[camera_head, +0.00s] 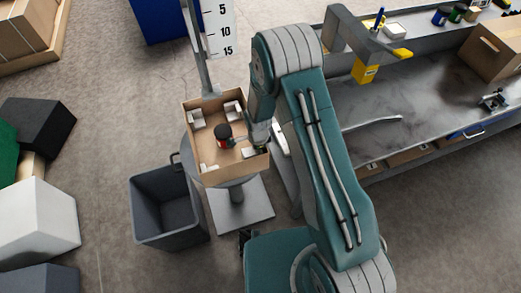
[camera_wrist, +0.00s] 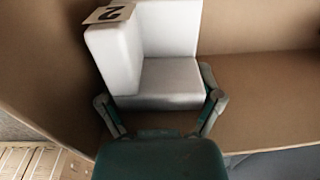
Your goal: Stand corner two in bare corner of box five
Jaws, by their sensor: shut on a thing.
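Corner two (camera_wrist: 165,75) is a white foam corner piece with a tag marked 2 on its top edge. In the wrist view my gripper (camera_wrist: 157,92) is shut on it, one finger at each side. The piece is inside the open cardboard box (camera_head: 238,170), close to where two brown walls meet. I cannot tell whether it touches the floor or walls. No box number is readable.
White pieces stand in the box's far left (camera_head: 196,118), far right (camera_head: 233,109) and near left (camera_head: 208,168) corners. A dark, red-banded object (camera_head: 223,135) stands mid-box. A grey bin (camera_head: 165,210) is left of the pedestal; a workbench (camera_head: 400,105) is right.

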